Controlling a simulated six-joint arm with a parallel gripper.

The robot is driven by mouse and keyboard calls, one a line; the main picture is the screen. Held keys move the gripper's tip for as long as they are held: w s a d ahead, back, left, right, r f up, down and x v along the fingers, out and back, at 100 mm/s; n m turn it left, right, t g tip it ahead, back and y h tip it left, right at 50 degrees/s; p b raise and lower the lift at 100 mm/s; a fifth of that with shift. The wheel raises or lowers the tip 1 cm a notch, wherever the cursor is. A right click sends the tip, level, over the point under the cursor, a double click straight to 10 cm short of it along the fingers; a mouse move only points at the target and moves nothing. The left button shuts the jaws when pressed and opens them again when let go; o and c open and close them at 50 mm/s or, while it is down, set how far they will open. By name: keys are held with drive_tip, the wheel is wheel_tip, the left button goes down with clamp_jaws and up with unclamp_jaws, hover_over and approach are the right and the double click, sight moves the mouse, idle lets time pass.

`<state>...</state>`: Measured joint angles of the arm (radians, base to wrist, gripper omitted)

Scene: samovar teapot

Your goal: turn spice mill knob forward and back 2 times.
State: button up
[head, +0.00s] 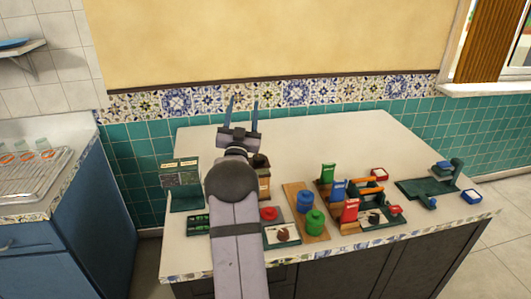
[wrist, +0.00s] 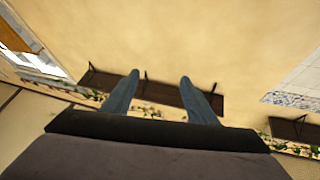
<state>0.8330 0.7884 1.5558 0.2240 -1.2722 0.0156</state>
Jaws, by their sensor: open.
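My gripper (head: 243,101) is raised above the counter with its two blue-grey fingers pointing up. In the wrist view the gripper (wrist: 160,76) shows both fingers well apart with nothing between them. A brown block-like object with a dark rounded top (head: 262,164) stands on the counter just right of my arm. It is partly hidden by my arm, and I cannot tell for sure whether it is the spice mill. No knob can be made out on it. My gripper is apart from it, and the wrist view does not show it.
The counter (head: 330,130) is clear at the back. Blue and green canisters (head: 314,223) stand on a wooden board, with red, blue and green packets (head: 338,190) to their right. A dark green stand (head: 181,183) is at left, and a green device (head: 445,180) at right.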

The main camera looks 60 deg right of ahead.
sight(259, 159)
drive_tip(key=s+a+f+m+g+y, duration=0.1)
drive_tip(key=s+a+f+g, duration=0.1)
drive_tip(key=f, duration=0.3)
drive_tip(key=s+a+f+m+g, duration=0.1)
drive_tip(key=s+f+g, duration=0.2)
drive_tip(key=f+g, duration=0.1)
drive_tip(key=s+a+f+m+g+y, duration=0.1)
drive_tip(key=s+a+f+g, duration=0.1)
drive_tip(key=f+g, duration=0.3)
drive_tip(key=shift+s+a+f+m+y, duration=0.15)
drive_tip(key=shift+a+f+m+y, duration=0.15)
drive_tip(key=shift+a+f, duration=0.05)
drive_tip(key=shift+d+p, duration=0.65)
drive_tip(key=shift+d, duration=3.05)
drive_tip(key=c, duration=1.1)
